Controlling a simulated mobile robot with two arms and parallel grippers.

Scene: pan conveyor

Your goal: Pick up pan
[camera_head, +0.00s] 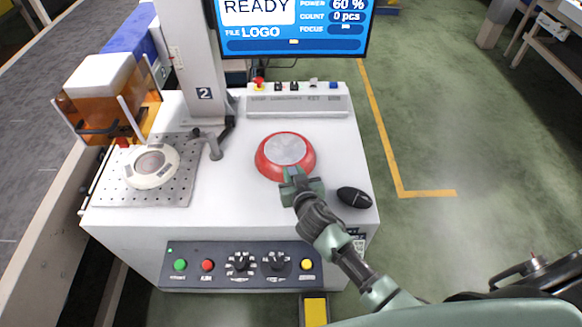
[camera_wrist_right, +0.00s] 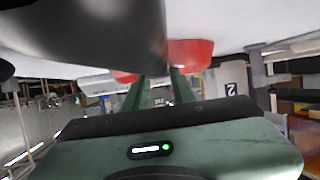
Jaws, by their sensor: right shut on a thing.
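The red pan (camera_head: 268,162) lies upside down on the white machine top (camera_head: 235,222), with its grey round base facing up. My right gripper (camera_head: 291,178) is at the pan's near edge and is shut on it. In the right wrist view the red pan (camera_wrist_right: 190,53) shows beside the green fingers of my right gripper (camera_wrist_right: 155,92). A dark grey shape fills the upper left of that view. My left gripper is not in view.
A black mouse (camera_head: 354,197) lies right of my gripper. A perforated plate (camera_head: 180,195) with a round white fixture (camera_head: 152,166) is at the left. A grey post (camera_head: 195,60) and a monitor (camera_head: 295,25) stand behind. Buttons and knobs line the front panel (camera_head: 240,264).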

